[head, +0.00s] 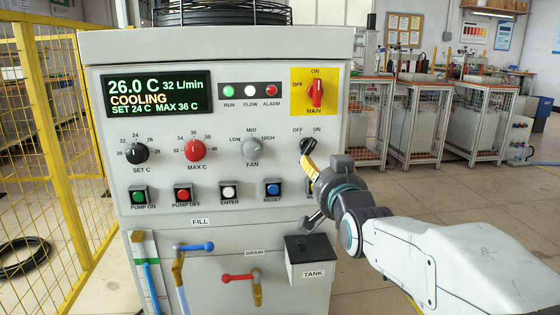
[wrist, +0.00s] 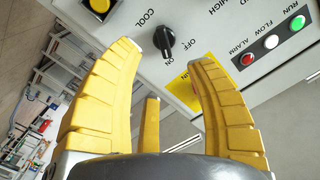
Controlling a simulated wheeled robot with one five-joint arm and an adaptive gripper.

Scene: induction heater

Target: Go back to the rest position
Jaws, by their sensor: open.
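My gripper (head: 311,168) has yellow fingers and is in front of the right side of the grey heater panel (head: 235,172). In the wrist view my gripper (wrist: 168,58) is open, with nothing between its fingers. The black COOL knob (wrist: 177,44) lies beyond the gap between the fingertips and looks apart from them. In the head view this knob (head: 307,145) sits under the OFF and ON labels, just above the fingertips. My arm comes in from the lower right.
The display (head: 157,94) reads 26.0 C, COOLING. The red MAIN switch (head: 317,92) points up to ON. Several knobs and buttons fill the panel. The TANK box (head: 311,258) juts out below my gripper. A yellow fence (head: 60,130) stands left. Open floor lies right.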

